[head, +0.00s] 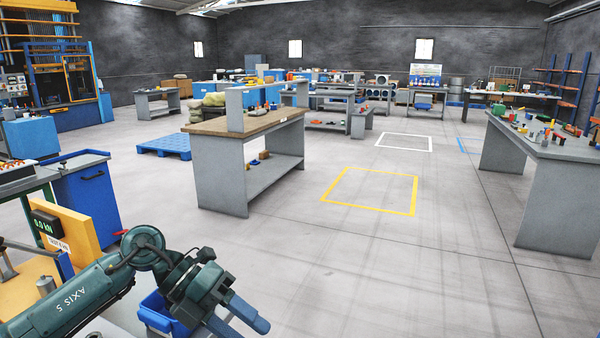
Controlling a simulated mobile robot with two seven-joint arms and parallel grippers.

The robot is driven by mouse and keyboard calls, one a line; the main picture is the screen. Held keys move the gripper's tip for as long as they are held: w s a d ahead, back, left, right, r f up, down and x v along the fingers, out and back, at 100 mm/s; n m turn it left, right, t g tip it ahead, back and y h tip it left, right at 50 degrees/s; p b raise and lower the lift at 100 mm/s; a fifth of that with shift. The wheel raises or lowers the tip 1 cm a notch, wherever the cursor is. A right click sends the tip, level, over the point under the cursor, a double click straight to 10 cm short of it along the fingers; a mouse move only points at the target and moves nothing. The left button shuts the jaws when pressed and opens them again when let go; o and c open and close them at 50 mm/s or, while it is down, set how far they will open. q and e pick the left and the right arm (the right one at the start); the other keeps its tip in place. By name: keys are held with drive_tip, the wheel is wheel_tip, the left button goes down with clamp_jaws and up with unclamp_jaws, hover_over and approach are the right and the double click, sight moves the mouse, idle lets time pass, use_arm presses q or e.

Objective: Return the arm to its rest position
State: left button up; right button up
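My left arm (75,297) comes in from the lower left, dark green with "AXIS 5" on its link. My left gripper (246,329) is at the bottom edge, its two blue-grey fingers apart, with nothing seen between them. It is over or in front of a blue bin (152,312), partly hidden by the wrist. My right arm and gripper are not in view.
A machine with an orange panel (75,228) and a green display stands close at the left, by a blue cabinet (88,197). A wood-topped workbench (235,122) stands ahead. A grey table (545,152) is at the right. The floor around the yellow square (371,170) is clear.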

use_arm(q)
drive_tip(key=s+d+r+n+t+h, duration=0.25)
drive_tip(key=d+n+t+h, duration=0.35)
drive_tip(key=d+n+h, duration=0.4)
drive_tip(key=a+f+n+t+y, duration=1.05)
drive_tip(key=f+n+t, duration=0.25)
drive_tip(key=n, duration=0.7)
drive_tip(key=s+a+f+n+g+y, duration=0.2)
drive_tip(key=s+f+n+g+y, duration=0.1)
drive_tip(key=s+f, duration=0.3)
drive_tip(key=s+a+f+n+g+y, duration=0.2)
drive_tip(key=s+f, duration=0.3)
drive_tip(key=f, duration=0.3)
drive_tip(key=shift+s+a+f+n+g+y+p, duration=0.4)
drive_tip(key=shift+a+n+y, duration=0.1)
drive_tip(key=shift+n+y, duration=0.2)
drive_tip(key=shift+c, duration=0.2)
